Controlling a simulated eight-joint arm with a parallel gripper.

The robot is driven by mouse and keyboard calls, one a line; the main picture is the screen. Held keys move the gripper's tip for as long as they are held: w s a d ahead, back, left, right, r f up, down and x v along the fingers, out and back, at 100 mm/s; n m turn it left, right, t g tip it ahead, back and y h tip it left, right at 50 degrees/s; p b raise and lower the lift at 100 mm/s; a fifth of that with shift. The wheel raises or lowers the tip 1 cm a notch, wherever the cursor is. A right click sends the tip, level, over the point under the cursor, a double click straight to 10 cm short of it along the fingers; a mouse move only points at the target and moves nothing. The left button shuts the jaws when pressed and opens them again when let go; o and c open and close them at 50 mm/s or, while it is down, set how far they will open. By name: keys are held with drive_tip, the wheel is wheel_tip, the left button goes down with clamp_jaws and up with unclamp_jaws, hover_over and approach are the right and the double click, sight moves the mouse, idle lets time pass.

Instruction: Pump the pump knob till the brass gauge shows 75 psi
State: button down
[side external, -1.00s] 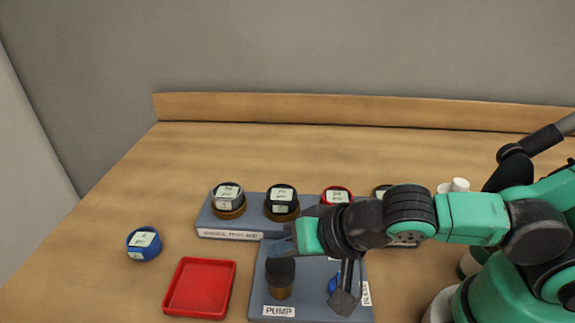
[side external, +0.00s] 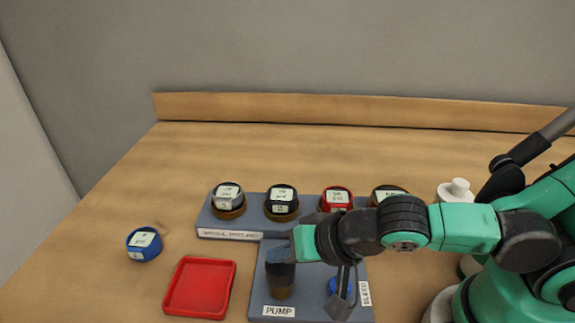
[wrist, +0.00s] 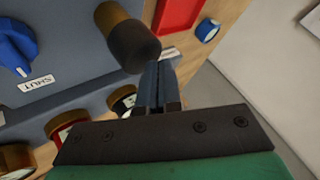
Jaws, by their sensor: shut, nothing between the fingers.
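The pump knob (side external: 281,275) has a black cap on a brass stem and stands upright on the grey panel marked PUMP. My gripper (side external: 276,251) is shut and empty, its fingertips at the top of the knob. In the wrist view the shut fingers (wrist: 158,75) lie right beside the knob's black cap (wrist: 135,47); I cannot tell whether they touch. A gauge with a brass-coloured rim (side external: 388,191), probably the brass gauge, is at the right end of the rack, partly hidden by my arm. Its reading is too small to read.
A red tray (side external: 200,288) and a loose blue gauge (side external: 144,244) lie left.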

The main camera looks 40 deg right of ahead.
drive_tip(key=shift+s+d+f, duration=0.1)
drive_tip(key=shift+s+f, duration=0.05)
drive_tip(key=shift+f, duration=0.65)
idle(0.7)
drive_tip(key=shift+r, duration=2.5)
drive_tip(key=w+d+n+h, duration=0.1)
drive_tip(key=d+n, duration=0.1)
drive_tip(key=d, duration=0.5)
drive_tip(key=w+d+r+n+g+h, duration=0.1)
drive_tip(key=d+n+h, duration=0.1)
drive_tip(key=d, duration=0.5)
drive_tip(key=shift+w+r+n+g, duration=0.3)
drive_tip(key=shift+w+n, duration=0.05)
drive_tip(key=shift+n, duration=0.05)
